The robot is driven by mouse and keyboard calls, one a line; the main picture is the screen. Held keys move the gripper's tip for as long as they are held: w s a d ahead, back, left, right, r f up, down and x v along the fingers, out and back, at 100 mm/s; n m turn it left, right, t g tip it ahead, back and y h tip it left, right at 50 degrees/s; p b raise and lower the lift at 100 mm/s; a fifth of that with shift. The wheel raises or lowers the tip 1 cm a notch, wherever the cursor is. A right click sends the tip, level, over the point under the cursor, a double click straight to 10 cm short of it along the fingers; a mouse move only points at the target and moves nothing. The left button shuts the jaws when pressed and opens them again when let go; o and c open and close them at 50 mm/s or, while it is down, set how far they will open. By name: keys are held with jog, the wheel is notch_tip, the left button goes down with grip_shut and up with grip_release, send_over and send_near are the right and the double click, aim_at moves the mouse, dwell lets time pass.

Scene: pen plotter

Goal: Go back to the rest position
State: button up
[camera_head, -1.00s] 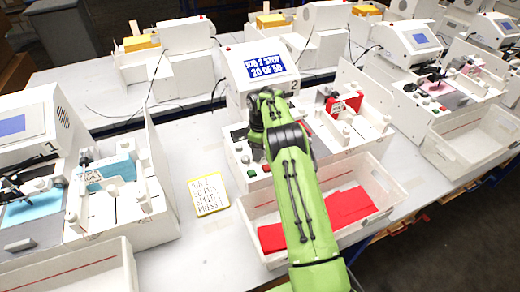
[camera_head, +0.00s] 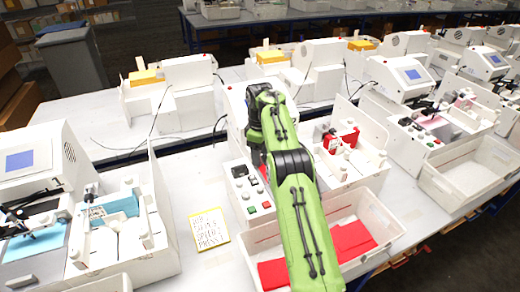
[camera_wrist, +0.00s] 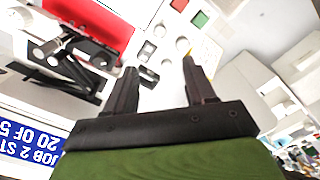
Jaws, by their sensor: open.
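My gripper (camera_wrist: 158,65) is open and empty in the wrist view, its two dark fingers apart over the middle plotter's white control panel. In the head view my green arm reaches up over the middle station and hides my gripper. The middle plotter's blue screen (camera_wrist: 22,140) shows at the lower left of the wrist view, reading "JOB 2 ST..." and "20 OF 5..."; my arm covers it in the head view. A red card stack (camera_head: 342,140) sits in the middle plotter, and its red surface also shows in the wrist view (camera_wrist: 90,28).
A white bin (camera_head: 378,205) with red cards stands in front of the middle plotter. A yellow-edged note (camera_head: 209,229) lies left of it. The left plotter (camera_head: 32,165) holds blue cards; the right one (camera_head: 410,72) has an empty bin (camera_head: 470,172). More machines stand behind.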

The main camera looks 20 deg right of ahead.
jog(key=shift+f, duration=0.15)
jog(key=s+a+r+m+t+b, duration=0.2)
jog(key=s+a+r, duration=0.3)
jog(key=s+r, duration=0.3)
jog(key=s+a+r+m+t+b, duration=0.1)
jog(key=s+a+r+m, duration=0.25)
jog(key=s+r, duration=0.45)
jog(key=s+a+f+m+t+b, duration=0.1)
jog(key=s+f, duration=0.3)
jog(key=s, duration=0.7)
jog(key=s+a+f+m+t+b, duration=0.1)
jog(key=s+f, duration=0.4)
jog(key=s, duration=0.6)
jog(key=shift+s+a+m+t+b, duration=0.3)
jog(key=shift+a+m, duration=0.2)
jog(key=shift+m, duration=0.25)
dwell(3.3)
